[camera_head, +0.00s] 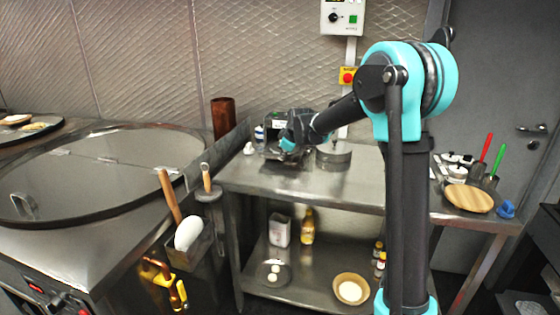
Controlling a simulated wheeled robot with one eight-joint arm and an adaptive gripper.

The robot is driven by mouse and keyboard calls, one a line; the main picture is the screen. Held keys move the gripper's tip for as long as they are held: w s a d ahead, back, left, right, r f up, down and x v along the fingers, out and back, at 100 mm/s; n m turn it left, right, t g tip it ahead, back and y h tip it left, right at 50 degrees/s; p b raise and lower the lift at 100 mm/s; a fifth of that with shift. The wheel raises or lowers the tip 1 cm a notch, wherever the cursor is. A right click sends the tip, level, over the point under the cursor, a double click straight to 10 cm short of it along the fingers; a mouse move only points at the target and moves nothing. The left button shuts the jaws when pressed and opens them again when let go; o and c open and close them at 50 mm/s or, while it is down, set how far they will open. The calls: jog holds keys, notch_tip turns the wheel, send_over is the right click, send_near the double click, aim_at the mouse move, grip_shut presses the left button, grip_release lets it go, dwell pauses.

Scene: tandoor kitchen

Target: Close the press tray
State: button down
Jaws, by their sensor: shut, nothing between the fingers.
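A dark, boxy machine with a small lit panel (279,125), apparently the press, stands at the back left of the steel table. My gripper (287,148) is in front of it, reached from the right by my arm, and looks shut with nothing in it. The gripper and wrist cover much of the machine's front. I cannot make out the tray clearly, nor whether it is open or shut. I cannot tell whether my gripper touches the machine.
A round metal pot (334,154) stands right of the machine on the steel table (290,186). A wooden board (468,199) and utensils are at the table's right. The tandoor counter (100,228) fills the left. A lower shelf holds a bowl (351,290) and bottles.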

jog(key=w, duration=0.4)
jog(key=w+d, duration=0.1)
jog(key=w, duration=0.3)
jog(key=w+d, duration=0.1)
jog(key=w, duration=0.3)
jog(key=shift+d, duration=0.2)
jog(key=shift+s, duration=0.1)
